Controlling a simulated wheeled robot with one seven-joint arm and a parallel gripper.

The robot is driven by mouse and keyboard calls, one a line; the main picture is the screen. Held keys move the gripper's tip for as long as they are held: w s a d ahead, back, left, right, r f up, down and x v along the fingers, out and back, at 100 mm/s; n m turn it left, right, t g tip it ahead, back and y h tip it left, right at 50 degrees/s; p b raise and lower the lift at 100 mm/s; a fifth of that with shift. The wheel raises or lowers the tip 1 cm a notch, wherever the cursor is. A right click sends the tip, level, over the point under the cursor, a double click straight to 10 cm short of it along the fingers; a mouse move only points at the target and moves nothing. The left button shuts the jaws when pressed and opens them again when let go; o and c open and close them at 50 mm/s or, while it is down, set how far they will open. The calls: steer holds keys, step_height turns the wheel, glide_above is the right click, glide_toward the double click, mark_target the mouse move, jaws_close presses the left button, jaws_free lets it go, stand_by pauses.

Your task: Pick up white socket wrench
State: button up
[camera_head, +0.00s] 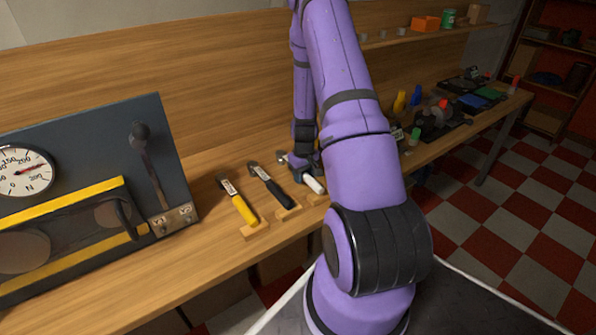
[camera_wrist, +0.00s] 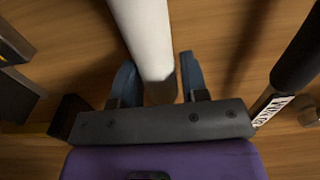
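The white socket wrench lies on the wooden bench, and its white handle (camera_head: 313,184) points toward the bench's front edge, near a small wooden rest. Its metal head (camera_head: 282,157) shows to the left of my gripper (camera_head: 304,166). My arm hides part of the wrench. In the wrist view the white handle (camera_wrist: 147,38) runs down between the two blue-grey fingers of my gripper (camera_wrist: 158,78). The fingers are apart, one on each side of the handle. A narrow gap shows at the right finger; contact on the left cannot be told.
A black-handled wrench (camera_head: 271,187) lies just left of the white one; its handle (camera_wrist: 300,48) is close on the right in the wrist view. A yellow-handled wrench (camera_head: 239,204) lies further left. A dark panel with a gauge (camera_head: 22,170) stands at the left. Tools clutter the bench's right end.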

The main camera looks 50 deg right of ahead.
steer(key=c, duration=0.6)
steer(key=shift+r, duration=0.15)
